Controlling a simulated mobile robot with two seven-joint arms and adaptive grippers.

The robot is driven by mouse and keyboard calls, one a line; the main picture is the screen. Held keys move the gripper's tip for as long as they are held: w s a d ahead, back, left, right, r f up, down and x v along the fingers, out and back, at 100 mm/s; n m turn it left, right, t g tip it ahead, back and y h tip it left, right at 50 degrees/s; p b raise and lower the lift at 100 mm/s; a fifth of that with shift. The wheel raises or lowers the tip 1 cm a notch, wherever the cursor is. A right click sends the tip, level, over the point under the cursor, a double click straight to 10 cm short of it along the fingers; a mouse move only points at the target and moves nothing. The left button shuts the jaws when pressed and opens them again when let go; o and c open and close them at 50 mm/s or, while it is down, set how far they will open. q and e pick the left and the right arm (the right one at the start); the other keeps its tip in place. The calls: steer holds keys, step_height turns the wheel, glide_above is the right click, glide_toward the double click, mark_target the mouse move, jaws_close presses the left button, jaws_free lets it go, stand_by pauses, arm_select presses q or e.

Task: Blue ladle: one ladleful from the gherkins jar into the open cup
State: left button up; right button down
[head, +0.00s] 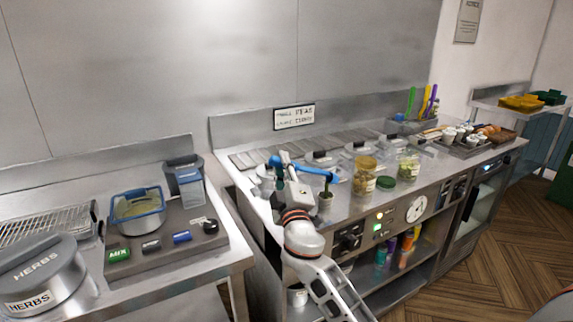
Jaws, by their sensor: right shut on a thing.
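The blue ladle (316,171) is held by my right gripper (284,167), which is shut on its handle. The handle runs to the right, with its far end above a small cup (325,203) on the range's front edge. Something dark green shows between the ladle's end and the cup's mouth; I cannot tell whether it is in the ladle or falling. A glass jar of green pieces, likely the gherkins jar (408,170), stands to the right with no lid visible. A dark green lid (386,183) lies beside it.
A taller jar with a yellowish top (364,178) stands between the cup and the green jar. At left are a blue-rimmed basket (138,212) and a grey herbs container (40,275).

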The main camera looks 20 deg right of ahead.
step_height(320, 180, down, 6)
steer(key=a+n+t+y+b, duration=0.1)
steer(key=a+n+y+b, duration=0.1)
steer(key=n+b, duration=0.2)
steer(key=shift+n+y, duration=0.4)
steer(key=shift+n, duration=0.6)
steer(key=shift+w+a+f, duration=0.1)
steer(key=shift+f, duration=0.05)
